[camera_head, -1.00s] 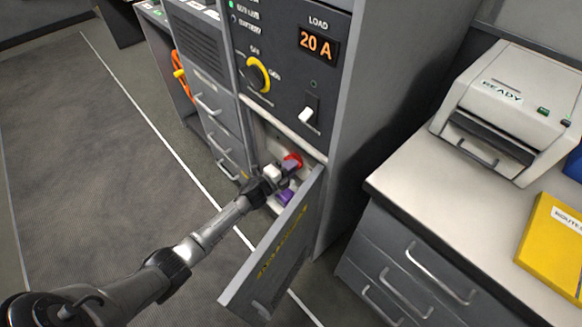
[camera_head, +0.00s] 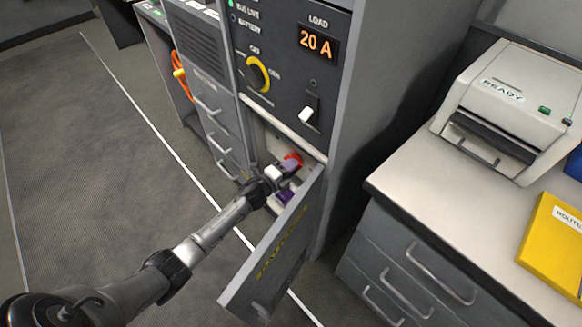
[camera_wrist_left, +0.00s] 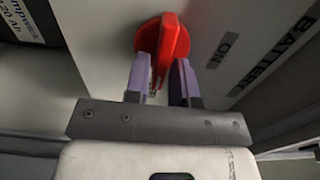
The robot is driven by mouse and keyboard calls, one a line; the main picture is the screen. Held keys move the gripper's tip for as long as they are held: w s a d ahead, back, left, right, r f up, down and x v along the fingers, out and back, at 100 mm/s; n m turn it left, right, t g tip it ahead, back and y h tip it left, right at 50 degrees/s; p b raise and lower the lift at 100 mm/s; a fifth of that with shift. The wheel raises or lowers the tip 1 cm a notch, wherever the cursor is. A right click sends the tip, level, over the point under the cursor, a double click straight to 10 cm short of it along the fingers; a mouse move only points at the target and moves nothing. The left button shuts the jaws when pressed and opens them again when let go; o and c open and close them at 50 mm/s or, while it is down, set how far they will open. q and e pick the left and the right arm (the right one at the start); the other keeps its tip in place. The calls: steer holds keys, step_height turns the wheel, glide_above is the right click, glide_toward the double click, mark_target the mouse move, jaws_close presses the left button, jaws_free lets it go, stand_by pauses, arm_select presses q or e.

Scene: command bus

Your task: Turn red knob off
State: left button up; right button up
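The red knob (camera_wrist_left: 172,45) is a round dial with a raised grip bar, mounted on a pale panel beside the printed word ON. In the head view the knob (camera_head: 293,160) sits in the open lower compartment of the rack cabinet. My left gripper (camera_wrist_left: 160,80) has its two purple fingers on either side of the grip bar. In the head view the left gripper (camera_head: 286,182) reaches into the compartment. My right gripper is not in view.
The compartment's door (camera_head: 275,250) hangs open right beside my left forearm. Above are a yellow-ringed dial (camera_head: 257,75), a white switch (camera_head: 306,115) and a 20 A display (camera_head: 318,44). A counter with a printer (camera_head: 510,110) and yellow binder (camera_head: 556,245) stands right.

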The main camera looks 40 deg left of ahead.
arm_select(q)
steer(key=shift+o, duration=1.2)
steer(key=s+a+p, duration=0.2)
steer(key=s+p, duration=0.3)
steer(key=s, duration=0.8)
steer(key=shift+s, duration=0.35)
